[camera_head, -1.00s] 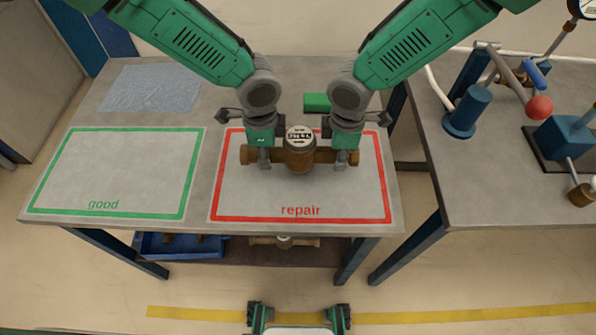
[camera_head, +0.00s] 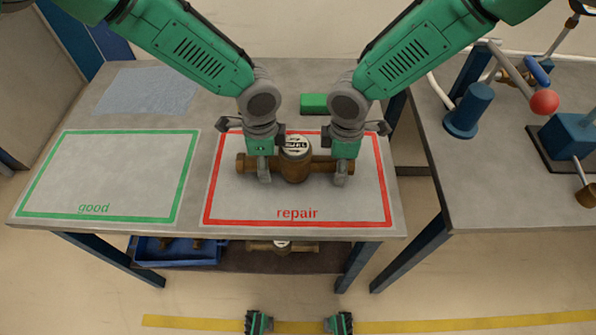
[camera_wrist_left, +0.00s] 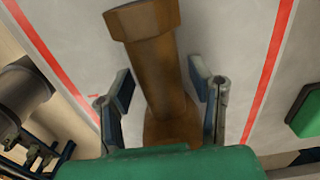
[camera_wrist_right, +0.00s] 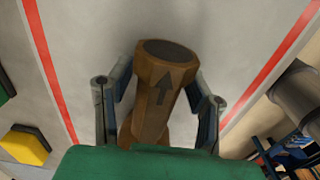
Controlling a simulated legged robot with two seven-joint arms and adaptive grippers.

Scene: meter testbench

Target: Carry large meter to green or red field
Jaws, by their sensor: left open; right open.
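The large meter (camera_head: 295,166), a brass pipe body with a round white dial on top, lies inside the red "repair" field (camera_head: 297,222). My left gripper (camera_head: 264,178) is at the meter's left pipe end, and its open fingers stand on either side of the brass pipe (camera_wrist_left: 158,70) with gaps. My right gripper (camera_head: 341,180) is at the right pipe end. Its open fingers flank the other brass end (camera_wrist_right: 160,85), which bears an arrow. The green "good" field (camera_head: 105,218) at the left is empty.
A grey-blue cloth (camera_head: 148,91) lies at the back left of the table. A green block (camera_head: 313,103) sits behind the meter. A blue bin (camera_head: 175,250) and another meter (camera_head: 282,246) are on the lower shelf. A second bench (camera_head: 500,205) with test fittings stands at the right.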

